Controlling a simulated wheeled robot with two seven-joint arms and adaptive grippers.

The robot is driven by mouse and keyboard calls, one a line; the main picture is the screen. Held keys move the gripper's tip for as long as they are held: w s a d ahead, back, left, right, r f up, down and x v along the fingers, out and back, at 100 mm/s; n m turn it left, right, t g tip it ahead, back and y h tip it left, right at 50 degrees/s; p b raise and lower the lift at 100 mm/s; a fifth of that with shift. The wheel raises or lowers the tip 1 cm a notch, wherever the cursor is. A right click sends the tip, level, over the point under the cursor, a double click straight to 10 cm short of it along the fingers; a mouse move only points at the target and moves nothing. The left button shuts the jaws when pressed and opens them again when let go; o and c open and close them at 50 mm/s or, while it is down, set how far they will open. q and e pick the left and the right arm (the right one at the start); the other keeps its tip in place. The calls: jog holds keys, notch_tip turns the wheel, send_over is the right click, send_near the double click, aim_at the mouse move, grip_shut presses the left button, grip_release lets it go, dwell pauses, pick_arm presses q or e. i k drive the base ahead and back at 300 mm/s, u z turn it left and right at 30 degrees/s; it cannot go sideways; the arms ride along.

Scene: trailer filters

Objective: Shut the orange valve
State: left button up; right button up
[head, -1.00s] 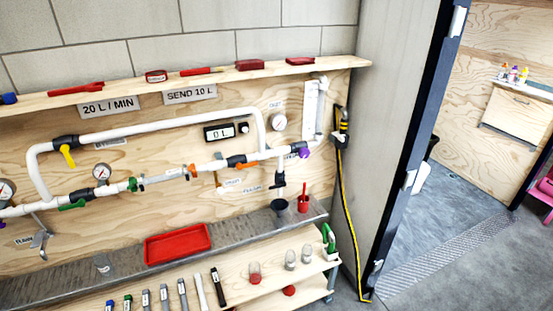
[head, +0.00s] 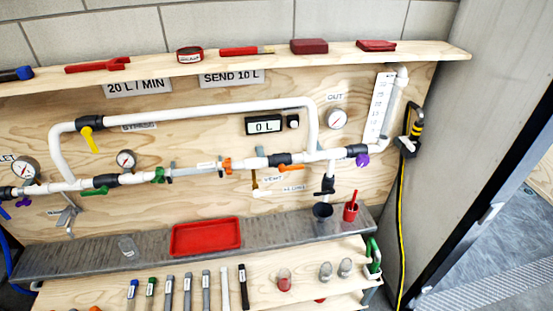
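The orange valve (head: 281,160) has a black body on the lower white pipe, right of centre in the head view. Its orange handle (head: 292,168) shows just below the pipe and appears to lie roughly along it. A separate orange fitting (head: 227,166) sits on the same pipe further left. Neither of my grippers is in view.
Valves with yellow (head: 91,140), green (head: 95,191) and purple (head: 362,160) handles are on the pipework. The display (head: 265,125) reads 0 L. Below are a metal ledge with a red tray (head: 176,248) and a shelf with several tools. A shelf (head: 140,69) overhangs the pipes.

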aim_at(282, 168)
jog(key=u, duration=0.05)
jog(key=k, duration=1.2)
jog(key=u, duration=0.85)
jog(key=i, duration=0.7)
jog(key=u, duration=0.5)
jog(key=i, duration=0.65)
jog(key=z, duration=0.9)
jog(key=i, duration=0.55)
jog(key=z, duration=0.6)
